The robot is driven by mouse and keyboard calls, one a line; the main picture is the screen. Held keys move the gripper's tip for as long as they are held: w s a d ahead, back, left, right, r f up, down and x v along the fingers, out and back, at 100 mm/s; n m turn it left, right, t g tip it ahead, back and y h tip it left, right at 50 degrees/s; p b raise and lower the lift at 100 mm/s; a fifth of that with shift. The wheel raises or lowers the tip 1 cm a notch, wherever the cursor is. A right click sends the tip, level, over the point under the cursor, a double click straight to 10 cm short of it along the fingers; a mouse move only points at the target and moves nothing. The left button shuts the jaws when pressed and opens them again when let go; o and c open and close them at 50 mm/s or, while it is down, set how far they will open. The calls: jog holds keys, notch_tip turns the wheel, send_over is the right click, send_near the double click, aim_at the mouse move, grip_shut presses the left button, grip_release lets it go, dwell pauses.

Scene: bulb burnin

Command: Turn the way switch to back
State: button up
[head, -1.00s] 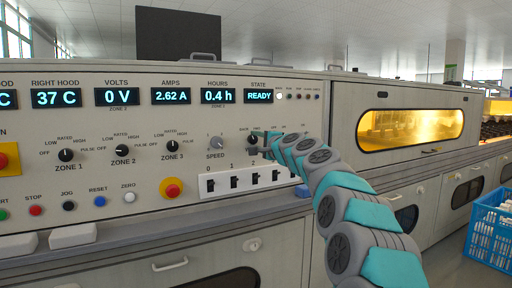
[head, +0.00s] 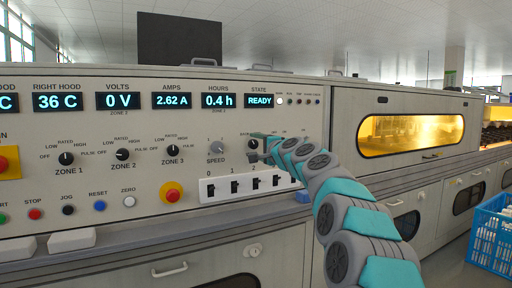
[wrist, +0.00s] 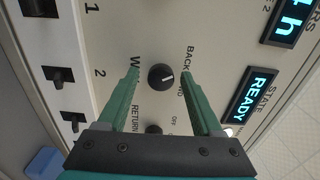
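The way switch is a round black knob (wrist: 161,77) with a white pointer line, seen in the wrist view. In the head view the knob (head: 252,145) is partly covered by my gripper (head: 264,147), which is right at the panel face.
A row of black toggle switches (head: 258,182) lies just below. A smaller dark knob (wrist: 154,129) sits near my gripper's base. The READY display (head: 260,101) is above. A blue crate (head: 490,232) stands at right.

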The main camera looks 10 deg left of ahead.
jog(key=shift+d, duration=0.1)
jog(key=shift+b+v, duration=0.8)
jog(key=shift+v, duration=3.05)
jog(key=s+a+f+n+g+h+p, duration=0.15)
jog(key=s+f+n+g, duration=0.25)
jog(key=s+f, duration=0.5)
jog(key=s+f+n+g+p, duration=0.2)
jog(key=s+f+n+g, duration=0.25)
jog(key=s, duration=0.85)
jog(key=s+d+f+g+h+p, duration=0.1)
jog(key=s+d+f, duration=0.5)
jog(key=s, duration=0.6)
jog(key=s+d+f+n+g+h+p, duration=0.1)
jog(key=s+d+f+g+h, duration=0.3)
jog(key=s+d+f, duration=0.3)
jog(key=s+d+f+n+g+h+p, duration=0.1)
jog(key=s+d+f, duration=0.5)
jog(key=s, duration=1.1)
jog(key=shift+s+d+f+n+g+h+p, duration=0.15)
jog(key=shift+d+g+h+p, duration=0.1)
jog(key=shift+d+g+h, duration=0.4)
jog(key=shift+s+d+f+n+g+h+p, duration=0.15)
jog(key=shift+d+g+h+p, duration=0.1)
jog(key=shift+d+g+h, duration=0.35)
